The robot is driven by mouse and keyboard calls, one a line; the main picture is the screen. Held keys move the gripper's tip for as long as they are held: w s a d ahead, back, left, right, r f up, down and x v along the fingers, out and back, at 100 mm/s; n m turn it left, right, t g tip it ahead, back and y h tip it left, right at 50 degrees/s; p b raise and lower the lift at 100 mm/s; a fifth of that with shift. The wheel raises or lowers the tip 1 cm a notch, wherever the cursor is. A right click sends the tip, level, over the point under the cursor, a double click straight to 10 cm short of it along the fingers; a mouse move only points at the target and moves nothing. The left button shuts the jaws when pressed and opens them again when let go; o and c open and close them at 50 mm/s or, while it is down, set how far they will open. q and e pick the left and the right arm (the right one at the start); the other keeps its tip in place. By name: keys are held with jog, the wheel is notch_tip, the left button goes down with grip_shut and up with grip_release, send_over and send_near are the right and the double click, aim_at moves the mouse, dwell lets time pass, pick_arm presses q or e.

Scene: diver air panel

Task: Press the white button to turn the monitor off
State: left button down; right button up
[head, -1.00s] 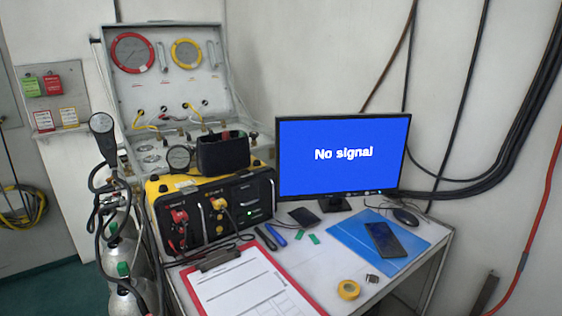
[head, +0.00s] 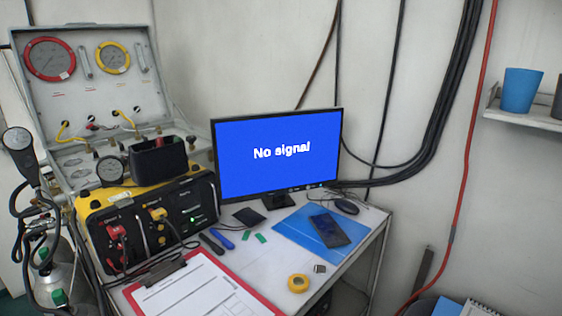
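The monitor (head: 278,155) stands at the back of the table, with a black frame and a lit blue screen that reads "No signal". Small marks show along its lower right bezel (head: 312,187). They are too small to tell whether one is the white button. Neither of my grippers is in the head view.
A yellow and black air panel (head: 150,222) and an open gauge case (head: 90,95) stand left of the monitor. A red clipboard (head: 205,290), yellow tape roll (head: 298,283), phone (head: 329,231) on a blue folder (head: 290,236) and mouse (head: 346,207) lie on the table. Black cables hang on the wall.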

jog(key=shift+w, duration=0.1)
grip_shut()
jog(key=shift+d, duration=0.1)
dwell(1.0)
